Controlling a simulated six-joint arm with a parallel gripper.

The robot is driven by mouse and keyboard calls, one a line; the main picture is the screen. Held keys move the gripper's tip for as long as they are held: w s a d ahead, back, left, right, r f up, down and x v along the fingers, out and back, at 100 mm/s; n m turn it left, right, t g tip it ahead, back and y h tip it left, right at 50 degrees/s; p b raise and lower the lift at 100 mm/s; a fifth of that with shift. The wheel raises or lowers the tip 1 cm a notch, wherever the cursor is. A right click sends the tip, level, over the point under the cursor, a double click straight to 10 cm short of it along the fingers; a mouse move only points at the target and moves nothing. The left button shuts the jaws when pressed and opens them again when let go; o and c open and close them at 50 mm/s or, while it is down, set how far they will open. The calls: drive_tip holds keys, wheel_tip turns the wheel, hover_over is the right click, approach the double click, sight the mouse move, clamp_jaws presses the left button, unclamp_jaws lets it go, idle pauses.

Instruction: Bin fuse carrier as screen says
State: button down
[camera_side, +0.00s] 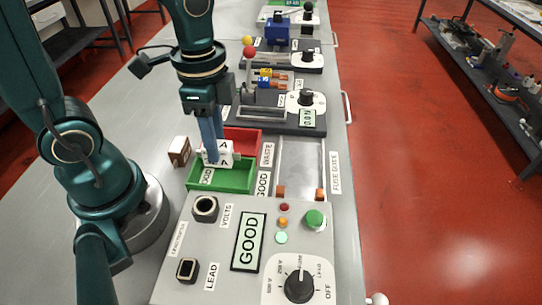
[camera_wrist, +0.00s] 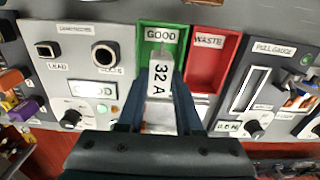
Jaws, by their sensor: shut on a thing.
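The fuse carrier (camera_side: 222,150) is a white block, marked "32 A" where it shows in the wrist view (camera_wrist: 160,84). My gripper (camera_side: 213,148) points down and is shut on the carrier. It holds it at the green bin labelled GOOD (camera_side: 232,181), by the side shared with the red bin labelled WASTE (camera_side: 247,137). I cannot tell how far the carrier is above the green bin's floor. The tester's screen (camera_side: 248,242) reads "GOOD". In the wrist view the green bin (camera_wrist: 177,48) lies behind the carrier, with the red bin (camera_wrist: 229,48) to its right.
The grey tester panel (camera_side: 180,225) with sockets, lamps and a dial stands in front of the bins. A small brown-and-white block (camera_side: 180,151) is left of them. A metal-tray fixture (camera_side: 300,165) is to the right. More instruments line the bench behind.

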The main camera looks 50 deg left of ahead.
sight(220, 162)
drive_tip(key=shift+f, duration=2.5)
drive_tip(key=shift+f, duration=0.2)
drive_tip(key=c, duration=0.5)
unclamp_jaws()
drive_tip(key=shift+r, duration=0.15)
drive_tip(key=shift+r, duration=2.45)
drive_tip(key=shift+r, duration=0.1)
